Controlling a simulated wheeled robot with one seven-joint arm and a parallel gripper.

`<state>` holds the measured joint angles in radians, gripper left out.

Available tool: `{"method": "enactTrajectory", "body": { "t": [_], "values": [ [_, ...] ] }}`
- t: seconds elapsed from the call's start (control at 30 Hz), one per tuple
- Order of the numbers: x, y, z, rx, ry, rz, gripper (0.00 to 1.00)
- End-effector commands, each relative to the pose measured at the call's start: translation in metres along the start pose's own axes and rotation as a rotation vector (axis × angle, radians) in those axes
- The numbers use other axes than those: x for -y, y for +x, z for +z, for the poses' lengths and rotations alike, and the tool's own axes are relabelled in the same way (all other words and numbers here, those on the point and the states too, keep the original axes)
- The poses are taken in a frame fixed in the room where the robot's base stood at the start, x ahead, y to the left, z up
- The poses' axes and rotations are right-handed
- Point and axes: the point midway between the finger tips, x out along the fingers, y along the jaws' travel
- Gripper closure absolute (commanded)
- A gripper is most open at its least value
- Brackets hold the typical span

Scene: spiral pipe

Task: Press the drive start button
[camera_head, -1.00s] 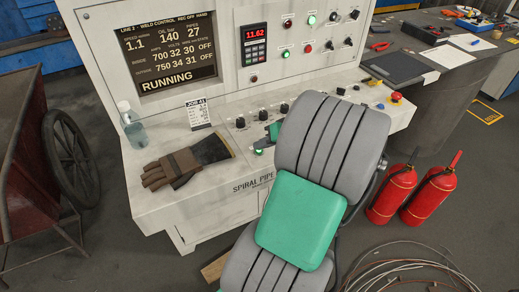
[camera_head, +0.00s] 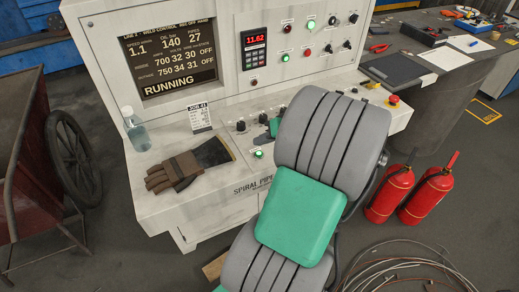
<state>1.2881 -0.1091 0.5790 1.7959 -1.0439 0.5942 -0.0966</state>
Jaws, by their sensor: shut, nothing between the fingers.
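The control console (camera_head: 200,215) has a sloped desk and an upright panel. A lit green button (camera_head: 258,153) sits on the desk's front part, left of my arm; its label is too small to read, so I cannot tell whether it is the drive start button. A small green and dark part of my gripper (camera_head: 272,128) shows just above and right of this button, apart from it in the picture. My grey arm link hides most of the gripper. The gripper is shut and holds nothing. The screen (camera_head: 170,56) reads RUNNING.
Work gloves (camera_head: 188,167), a clear bottle (camera_head: 136,130) and a job card (camera_head: 199,116) lie or stand on the desk's left. A red emergency button (camera_head: 393,100) is at its right end. Red extinguishers (camera_head: 390,193) and coiled cable (camera_head: 405,268) are on the floor at right.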

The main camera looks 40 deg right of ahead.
Motion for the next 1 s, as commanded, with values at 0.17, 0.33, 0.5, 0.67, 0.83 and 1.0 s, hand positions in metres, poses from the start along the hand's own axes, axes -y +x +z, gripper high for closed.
{"method": "enactTrajectory", "body": {
  "t": [0.17, 0.33, 0.5, 0.67, 0.83, 1.0],
  "values": [
    [0.012, -0.016, -0.012, 0.000, 0.000, 0.000, 1.00],
    [0.017, -0.023, -0.017, 0.001, 0.001, 0.000, 1.00],
    [0.016, -0.022, -0.015, 0.000, 0.001, 0.000, 1.00],
    [0.016, -0.022, -0.015, 0.000, 0.000, 0.000, 1.00],
    [0.016, -0.022, -0.016, 0.000, 0.000, 0.000, 1.00],
    [0.017, -0.021, -0.016, 0.003, -0.002, 0.000, 1.00]
  ]
}}
